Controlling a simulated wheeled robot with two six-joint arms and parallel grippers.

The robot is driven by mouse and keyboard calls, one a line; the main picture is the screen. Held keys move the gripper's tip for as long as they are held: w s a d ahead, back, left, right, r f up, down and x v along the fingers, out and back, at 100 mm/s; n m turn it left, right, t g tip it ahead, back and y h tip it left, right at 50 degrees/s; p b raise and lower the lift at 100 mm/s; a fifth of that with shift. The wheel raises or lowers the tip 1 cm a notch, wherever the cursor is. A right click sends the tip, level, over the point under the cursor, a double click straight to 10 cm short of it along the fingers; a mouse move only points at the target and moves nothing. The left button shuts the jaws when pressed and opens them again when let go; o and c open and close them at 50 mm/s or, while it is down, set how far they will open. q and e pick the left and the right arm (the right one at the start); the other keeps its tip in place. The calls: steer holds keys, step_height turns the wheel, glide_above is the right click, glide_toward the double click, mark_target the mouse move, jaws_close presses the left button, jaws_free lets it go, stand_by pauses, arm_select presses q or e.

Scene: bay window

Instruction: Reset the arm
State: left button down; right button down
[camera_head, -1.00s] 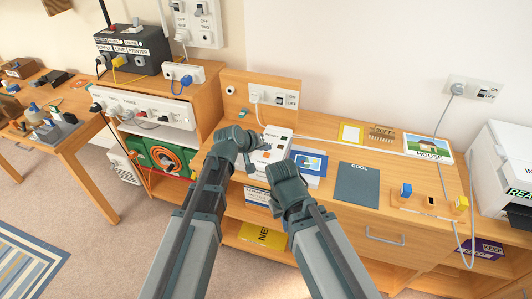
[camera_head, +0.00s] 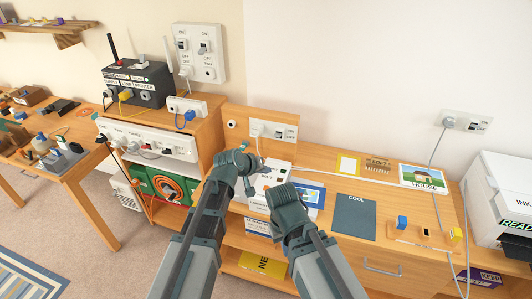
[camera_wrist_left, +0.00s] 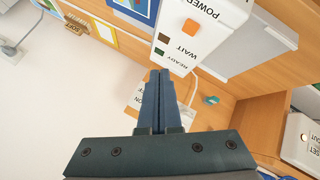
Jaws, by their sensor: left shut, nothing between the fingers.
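My left gripper (camera_head: 250,190) is over the white device on the wooden counter. In the left wrist view its two dark blue fingers (camera_wrist_left: 159,76) are pressed together with nothing between them. The white device (camera_wrist_left: 190,32), with an orange button and POWER, WAIT and READY labels, lies just beyond the fingertips; I cannot tell whether they touch it. It also shows in the head view (camera_head: 281,168), partly hidden behind my arms. My right arm comes in beside the left one, its wrist end (camera_head: 288,202) over the counter's front edge; its fingers are hidden.
To the right on the counter (camera_head: 318,170) are a dark COOL sheet (camera_head: 355,215), a HOUSE picture (camera_head: 422,178) and small blocks. A white printer (camera_head: 500,205) stands at far right. Left is a shelf with a switch strip (camera_head: 150,140).

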arm_select(q)
steer(key=s+a+f+m+g+y, duration=0.2)
steer(key=s, duration=0.6)
steer(key=s+a+f+m+g+y, duration=0.1)
steer(key=s+f+g+y, duration=0.1)
steer(key=s, duration=0.7)
steer(key=s+a+f+m+g+y, duration=0.2)
steer(key=s+g, duration=0.1)
steer(key=s, duration=0.5)
steer(key=shift+s+a+f+m+g+y, duration=0.3)
steer(key=shift+s+g+y, duration=0.05)
steer(key=shift+g+y, duration=0.05)
